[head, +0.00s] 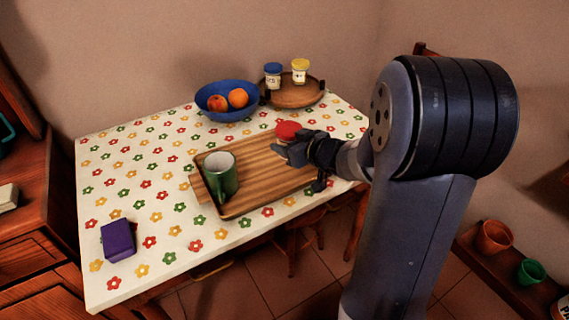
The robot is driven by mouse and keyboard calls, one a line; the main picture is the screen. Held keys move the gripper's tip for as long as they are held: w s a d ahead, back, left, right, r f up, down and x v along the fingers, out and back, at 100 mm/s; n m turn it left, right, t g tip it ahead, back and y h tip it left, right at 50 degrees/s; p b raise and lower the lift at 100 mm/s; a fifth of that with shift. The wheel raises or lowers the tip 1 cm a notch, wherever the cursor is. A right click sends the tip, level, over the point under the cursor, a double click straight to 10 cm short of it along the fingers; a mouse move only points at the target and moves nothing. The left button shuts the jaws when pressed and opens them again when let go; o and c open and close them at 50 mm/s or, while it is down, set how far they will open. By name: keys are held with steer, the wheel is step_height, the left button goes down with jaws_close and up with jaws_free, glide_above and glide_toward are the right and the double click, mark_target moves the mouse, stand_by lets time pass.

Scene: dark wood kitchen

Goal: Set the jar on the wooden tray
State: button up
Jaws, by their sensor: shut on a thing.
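My gripper (292,150) is shut on a jar with a red lid (287,131), at the far right part of a rectangular striped wooden board with a rim (255,186). The gripper and wrist hide most of the jar's body, and I cannot tell if its base touches the board or hangs above it. A round wooden tray (297,101) stands at the back of the table, with a blue-lidded jar (272,76) and a yellow-lidded jar (300,71) on it.
A dark green mug (221,175) stands on the board's left part. A blue bowl (228,113) with orange fruit sits just left of the round tray. A purple box (118,239) lies at the front left of the flowered tablecloth (140,170). The cloth between is clear.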

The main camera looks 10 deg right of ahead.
steer(key=shift+f+b, duration=1.05)
steer(key=shift+f, duration=1.35)
steer(key=shift+f, duration=0.25)
steer(key=o, duration=1.2)
steer(key=shift+r, duration=0.1)
steer(key=shift+r, duration=0.25)
steer(key=p+v, duration=0.3)
steer(key=v, duration=0.7)
steer(key=shift+s+d+r, duration=0.15)
steer(key=shift+s+d, duration=0.05)
steer(key=shift+s+d+r, duration=0.15)
steer(key=shift+s+d, duration=0.05)
steer(key=shift+s, duration=0.45)
